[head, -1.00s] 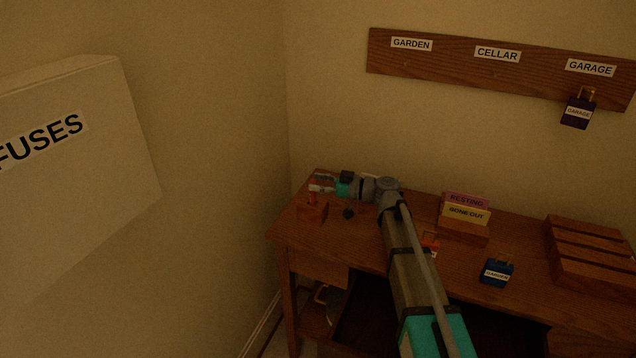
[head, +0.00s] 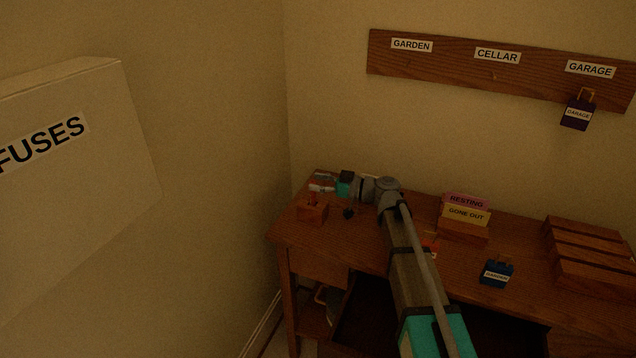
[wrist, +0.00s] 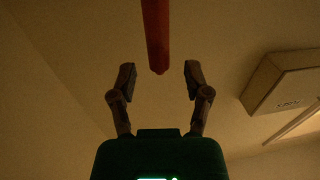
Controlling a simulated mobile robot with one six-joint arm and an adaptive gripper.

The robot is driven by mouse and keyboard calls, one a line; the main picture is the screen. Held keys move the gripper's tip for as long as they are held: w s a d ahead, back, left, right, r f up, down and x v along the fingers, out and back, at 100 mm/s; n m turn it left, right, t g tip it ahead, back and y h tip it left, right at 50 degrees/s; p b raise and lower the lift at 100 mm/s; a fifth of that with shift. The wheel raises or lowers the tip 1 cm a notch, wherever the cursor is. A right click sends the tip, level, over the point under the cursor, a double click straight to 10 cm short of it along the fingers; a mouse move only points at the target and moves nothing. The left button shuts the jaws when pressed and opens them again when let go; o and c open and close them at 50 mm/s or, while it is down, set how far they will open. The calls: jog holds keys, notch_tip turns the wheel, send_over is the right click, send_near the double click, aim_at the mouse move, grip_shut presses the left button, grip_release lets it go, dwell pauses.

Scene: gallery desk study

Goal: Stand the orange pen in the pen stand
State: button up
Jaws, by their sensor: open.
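The pen stand (head: 312,213) is a small brown wooden block on the left end of the desk. The orange pen (head: 312,199) stands upright in it, its upper part showing above the block. My gripper (head: 321,182) is at the left end of the desk, just behind and above the stand in the head view. In the wrist view, the pen (wrist: 157,35) comes in from the top edge and its free end lies between my two open fingertips (wrist: 160,76). A gap shows on each side, so the fingers do not touch it. The stand is outside the wrist view.
A small dark object (head: 348,213) lies right of the stand. A card holder (head: 463,232), a blue GARDEN padlock (head: 497,272) and a slatted wooden rack (head: 595,255) stand farther right. A red item (head: 430,246) is partly behind my arm. The wall is close on the left.

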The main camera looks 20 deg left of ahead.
jog(key=shift+r+p, duration=2.65)
jog(key=shift+r, duration=0.3)
